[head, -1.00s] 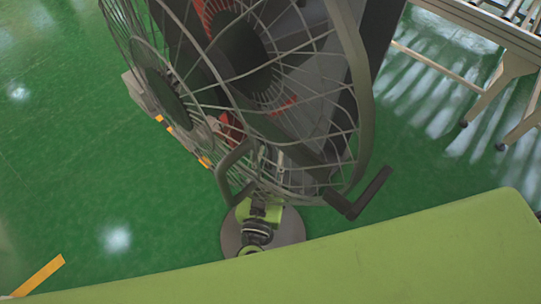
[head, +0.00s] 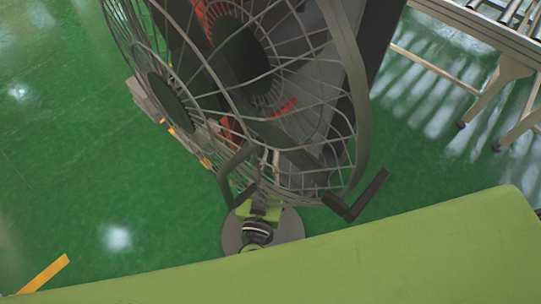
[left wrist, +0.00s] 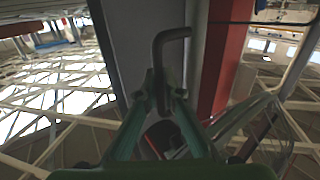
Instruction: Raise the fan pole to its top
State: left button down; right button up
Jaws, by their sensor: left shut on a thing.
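The fan stands on a round grey base (head: 290,226) on the green floor in the head view. Its wire cage with dark hub (head: 172,102) fills the upper middle. A dark bent handle (head: 228,172) hangs under the cage, and a second one (head: 372,191) sticks out at right. My left gripper (head: 258,211), light green, is below the cage, above the base. In the left wrist view its two green fingers (left wrist: 161,100) are closed around a dark bent rod (left wrist: 158,62), whose top turns right. The pole is mostly hidden. My right gripper is not in view.
A broad light green surface (head: 400,255) fills the bottom of the head view, close to the fan base. A roller table (head: 490,30) stands at upper right. Open green floor (head: 70,150) lies to the left.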

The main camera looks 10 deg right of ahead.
pick_arm(q)
notch_tip(320, 180, up, 12)
jog(key=p, duration=0.9)
jog(key=shift+w+r, duration=0.1)
jog(key=shift+r+p, duration=0.65)
jog(key=shift+r, duration=0.4)
jog(key=c, duration=2.2)
grip_release()
jog(key=shift+f, duration=0.1)
jog(key=shift+s+f, duration=0.15)
jog(key=shift+s, duration=0.1)
jog(key=v, duration=1.1)
jog(key=shift+s+a, duration=0.15)
jog(key=shift+s, duration=0.2)
